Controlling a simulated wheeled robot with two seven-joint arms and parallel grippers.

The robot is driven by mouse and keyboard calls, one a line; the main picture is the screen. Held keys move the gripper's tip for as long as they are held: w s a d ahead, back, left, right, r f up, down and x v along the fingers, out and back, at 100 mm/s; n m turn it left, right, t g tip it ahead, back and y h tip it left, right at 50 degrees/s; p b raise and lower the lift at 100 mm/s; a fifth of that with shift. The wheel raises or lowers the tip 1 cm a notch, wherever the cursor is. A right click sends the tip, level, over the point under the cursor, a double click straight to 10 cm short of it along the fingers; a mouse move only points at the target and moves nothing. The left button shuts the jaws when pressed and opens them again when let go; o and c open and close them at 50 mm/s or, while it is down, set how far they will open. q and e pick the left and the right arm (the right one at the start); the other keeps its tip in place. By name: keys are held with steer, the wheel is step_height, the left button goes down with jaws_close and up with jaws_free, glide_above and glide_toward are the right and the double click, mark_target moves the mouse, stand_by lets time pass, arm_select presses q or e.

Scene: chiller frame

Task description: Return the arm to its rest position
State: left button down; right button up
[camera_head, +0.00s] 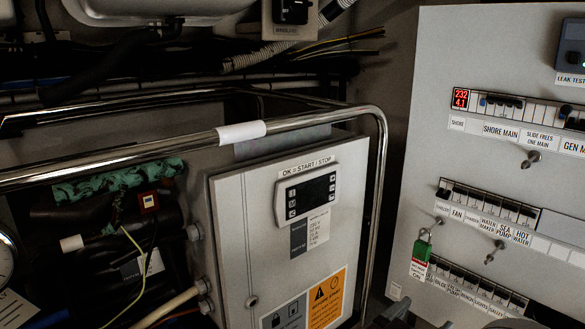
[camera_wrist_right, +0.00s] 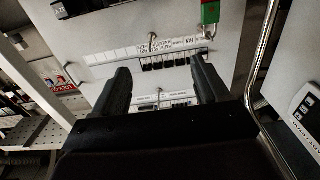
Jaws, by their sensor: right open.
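My right gripper (camera_head: 418,318) just enters the bottom edge of the head view, in front of the lower part of the grey breaker panel (camera_head: 425,130). In the right wrist view my right gripper (camera_wrist_right: 159,65) has its two dark fingers spread wide apart, with nothing held between them. The panel's rows of switches show beyond and between the fingers. Most of the right arm is hidden below the head view. My left gripper is not in view.
A green padlock (camera_head: 422,250) with a tag hangs on the panel; it also shows in the wrist view (camera_wrist_right: 210,12). A bent metal rail (camera_head: 378,135) runs around the grey controller box (camera_head: 262,255). A perforated shelf (camera_wrist_right: 35,133) stands left in the wrist view.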

steer(key=w+a+f+n+t+y, duration=0.1)
steer(key=w+a+f+n+y, duration=0.3)
steer(key=a+f+y, duration=0.45)
steer(key=s+a+r+n+g+y+p, duration=0.2)
steer(key=s+a+n+g+y+p, duration=0.35)
steer(key=y+p, duration=0.2)
arm_select(q)
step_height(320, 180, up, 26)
steer(key=p, duration=1.8)
arm_select(e)
steer(key=s+d+r+g+h, duration=0.1)
steer(key=s+d+r+g, duration=0.1)
steer(key=s+d+r, duration=0.3)
steer(key=s+d+r+g+h, duration=0.1)
steer(key=s+d+r+g, duration=0.2)
steer(key=r, duration=0.7)
steer(key=s+d, duration=0.2)
steer(key=s, duration=0.1)
steer(key=shift+d+r+n+g, duration=0.2)
steer(key=shift+d+n+g, duration=0.1)
steer(key=shift+n+g, duration=0.05)
